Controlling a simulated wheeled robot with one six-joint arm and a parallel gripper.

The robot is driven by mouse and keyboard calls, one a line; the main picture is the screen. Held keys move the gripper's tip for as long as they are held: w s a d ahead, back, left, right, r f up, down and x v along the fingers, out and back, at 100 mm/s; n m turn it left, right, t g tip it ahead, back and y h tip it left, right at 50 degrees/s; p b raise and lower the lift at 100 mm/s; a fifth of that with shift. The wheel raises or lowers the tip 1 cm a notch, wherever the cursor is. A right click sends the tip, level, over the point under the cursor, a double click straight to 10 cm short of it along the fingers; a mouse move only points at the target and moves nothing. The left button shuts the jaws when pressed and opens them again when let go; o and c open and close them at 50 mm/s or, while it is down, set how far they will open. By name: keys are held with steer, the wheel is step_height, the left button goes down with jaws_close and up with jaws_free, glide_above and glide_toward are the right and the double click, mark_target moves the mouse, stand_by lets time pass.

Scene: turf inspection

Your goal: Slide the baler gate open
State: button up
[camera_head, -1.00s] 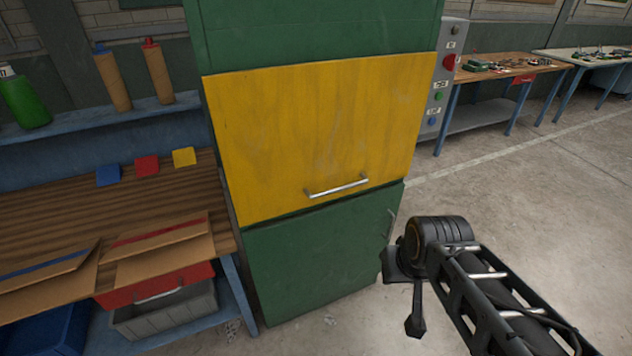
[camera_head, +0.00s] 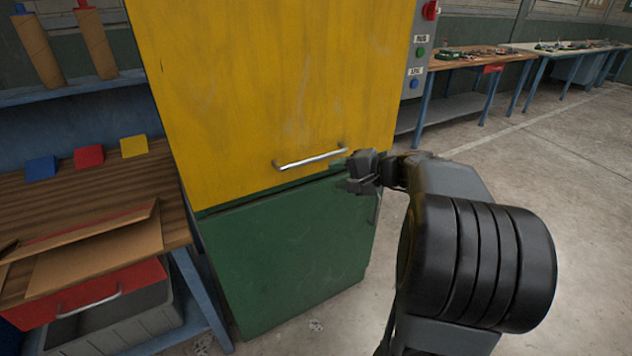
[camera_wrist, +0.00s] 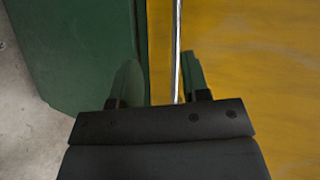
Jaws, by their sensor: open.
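The baler gate (camera_head: 262,80) is a large yellow panel on the front of the green baler (camera_head: 300,245). It sits closed down to a dark seam above the green lower door. A silver bar handle (camera_head: 310,159) runs across the gate near its bottom edge. My gripper (camera_head: 356,172) is at the right end of this handle in the head view. In the wrist view my gripper (camera_wrist: 160,84) is open, and the handle (camera_wrist: 177,45) runs between its two fingers, nearer the right one. Contact with the bar cannot be told.
A control box (camera_head: 417,55) with red, green and blue buttons is on the baler's right side. A wooden bench (camera_head: 100,195) with coloured blocks, cardboard and a red drawer (camera_head: 95,295) stands close on the left. Open floor (camera_head: 560,220) lies to the right.

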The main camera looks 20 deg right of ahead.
mark_target(319, 159)
steer(key=w+d+m+t+b, duration=0.2)
steer(key=d+t, duration=0.1)
steer(key=d, duration=0.3)
steer(key=x, duration=1.3)
steer(key=shift+w+a+f, duration=0.1)
steer(key=shift+f, duration=0.25)
jaws_close()
